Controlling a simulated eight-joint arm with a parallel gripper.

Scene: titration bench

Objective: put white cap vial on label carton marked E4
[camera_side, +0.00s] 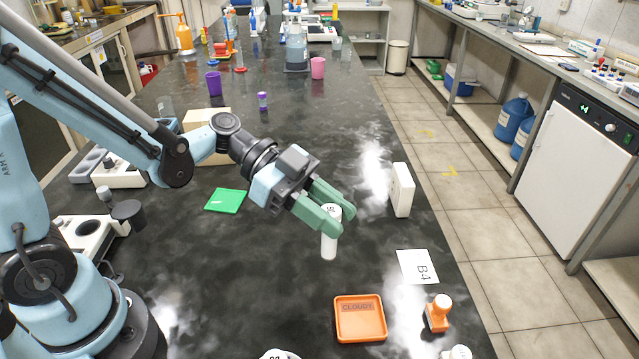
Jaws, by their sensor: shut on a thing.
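My gripper (331,215) reaches in from the left, its green fingers shut on a white vial (329,246). The vial is upright between the fingertips, with its white cap, bearing a small dark mark, at finger height. The body hangs below the fingers; I cannot tell whether its base touches the bench. A flat white label card (412,258) lies to the right of the vial and nearer the camera. Its small mark looks like B4; I cannot clearly make out an E4.
An orange tray marked CLOUDY (360,338) and an orange stamp-like object (437,313) lie nearer the camera. A white box (401,190) stands right of my gripper. A green square (226,201) lies left. White-topped items (457,352) are cut off at the bottom edge.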

